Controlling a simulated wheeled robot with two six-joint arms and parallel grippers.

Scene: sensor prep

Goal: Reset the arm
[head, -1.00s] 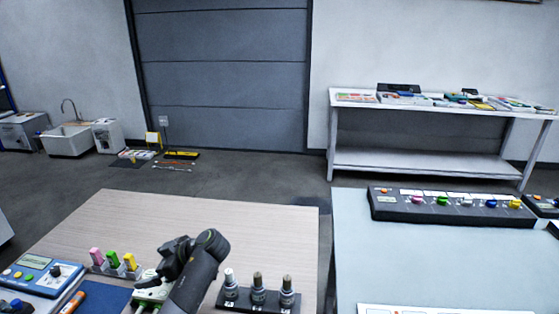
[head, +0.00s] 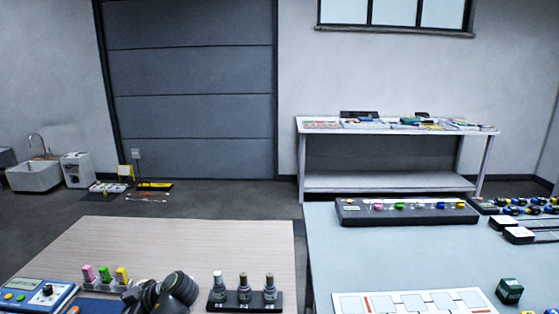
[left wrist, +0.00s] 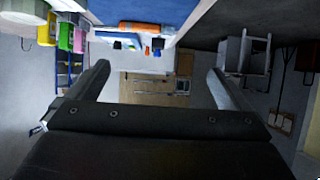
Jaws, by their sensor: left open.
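My left gripper (left wrist: 158,72) is open in the left wrist view, with its two fingers spread apart and nothing between them. Part of my dark arm (head: 168,291) shows at the bottom of the head view, over the wooden table (head: 190,240). It lies between a row of pink, green and yellow pieces and a black rack with bottle-like parts; its fingers cannot be made out there. My right gripper is in neither view.
The black rack (head: 245,302) holds three capped parts. A blue-and-white meter (head: 40,294) lies at left. The pale table (head: 400,250) at right carries a black strip with coloured knobs (head: 405,212), a white card (head: 415,303) and a green cube (head: 509,290).

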